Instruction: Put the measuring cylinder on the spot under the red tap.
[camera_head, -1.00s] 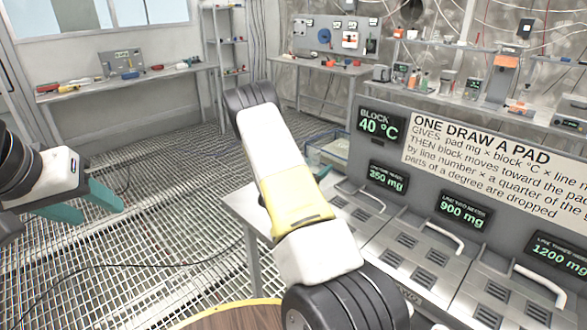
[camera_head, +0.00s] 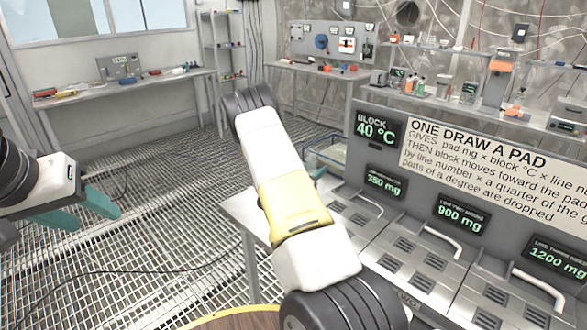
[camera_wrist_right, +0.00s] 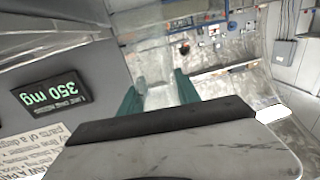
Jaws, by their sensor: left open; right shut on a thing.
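My right gripper (camera_wrist_right: 158,98) shows in the right wrist view, its teal fingers shut on a clear, see-through vessel (camera_wrist_right: 154,66), which looks like the measuring cylinder. The vessel stands out beyond the fingertips; its far end blends into the background. My left gripper (camera_head: 98,212) is open and empty at the left, over the grating floor. I cannot make out the red tap or the spot under it in either view.
A steel console (camera_head: 440,245) with lidded bays, handles and green readouts fills the right. A clear-walled tank (camera_head: 326,153) stands behind my right arm. Benches with tools line the back wall (camera_head: 130,84). A wooden round top (camera_head: 235,320) is at the bottom. The grating floor at left is open.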

